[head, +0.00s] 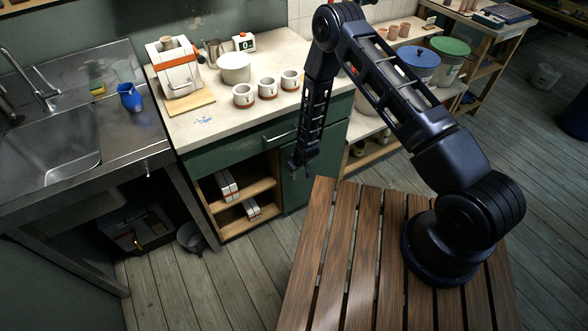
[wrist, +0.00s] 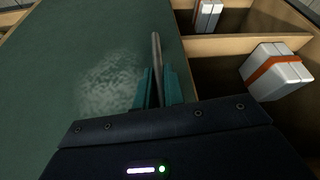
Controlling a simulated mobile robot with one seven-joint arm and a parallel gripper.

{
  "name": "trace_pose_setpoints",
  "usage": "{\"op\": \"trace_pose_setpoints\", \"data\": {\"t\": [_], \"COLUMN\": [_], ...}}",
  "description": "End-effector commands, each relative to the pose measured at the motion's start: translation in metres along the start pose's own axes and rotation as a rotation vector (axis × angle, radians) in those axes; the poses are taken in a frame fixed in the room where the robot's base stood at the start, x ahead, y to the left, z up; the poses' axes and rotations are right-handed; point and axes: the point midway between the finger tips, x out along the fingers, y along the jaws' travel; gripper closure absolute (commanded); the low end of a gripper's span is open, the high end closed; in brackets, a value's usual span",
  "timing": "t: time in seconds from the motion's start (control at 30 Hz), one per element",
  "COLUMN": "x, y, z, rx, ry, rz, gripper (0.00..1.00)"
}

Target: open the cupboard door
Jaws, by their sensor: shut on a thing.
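The green cupboard door (head: 298,194) is on the front of the cabinet, to the right of its open shelves. It looks closed in the head view, and its flat green face (wrist: 60,75) fills the left of the wrist view. My gripper (head: 299,168) is at the door's left side. In the wrist view my gripper (wrist: 157,88) has its teal fingers shut around a thin upright metal handle (wrist: 156,50), near the door's edge by the shelves. The lower part of the handle is hidden by the fingers and the gripper body.
Open shelves (head: 236,192) beside the door hold white plaster moulds with orange bands (wrist: 277,72). A drawer (head: 275,136) is above. Cups and a pot (head: 235,68) stand on the counter. A slatted wooden table (head: 340,250) lies in front, close to the door. A steel sink (head: 50,150) is left.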

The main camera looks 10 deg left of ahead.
Motion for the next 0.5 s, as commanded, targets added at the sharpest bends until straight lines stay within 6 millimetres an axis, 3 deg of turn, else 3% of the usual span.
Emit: {"op": "trace_pose_setpoints", "data": {"t": [0.27,0.5], "x": [-0.006,-0.025], "y": [0.000,0.003], "z": [0.014,0.060], "rx": [-0.037,-0.166], "ry": [-0.001,-0.003], "rz": [-0.017,-0.071], "gripper": [1.00,1.00]}}
